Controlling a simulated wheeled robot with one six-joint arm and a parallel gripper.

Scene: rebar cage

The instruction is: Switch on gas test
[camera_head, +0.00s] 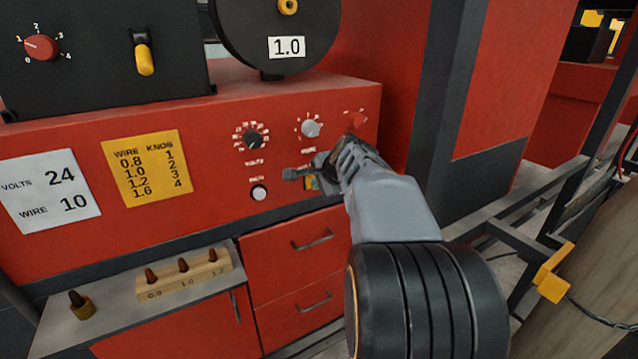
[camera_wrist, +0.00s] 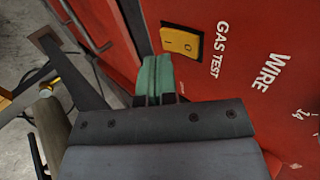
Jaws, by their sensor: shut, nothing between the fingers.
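The gas test switch (camera_wrist: 180,42) is a yellow rocker in a black frame on the red panel, with GAS TEST lettered beside it in the wrist view. I cannot tell which side of the rocker is pressed in. My gripper (camera_wrist: 156,78) is shut and empty, its green fingertips just below and left of the switch in that view, seemingly apart from it. In the head view my gripper (camera_head: 294,173) is at the panel's lower right, and a small yellow part of the switch (camera_head: 311,183) shows by the fingers; the rest is hidden.
Near my gripper are a black volts knob (camera_head: 252,139), a grey knob (camera_head: 310,128), a red knob (camera_head: 356,120) and a white round button (camera_head: 259,193). Drawers (camera_head: 312,240) lie below. A nozzle block (camera_head: 183,273) stands on the shelf at lower left.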

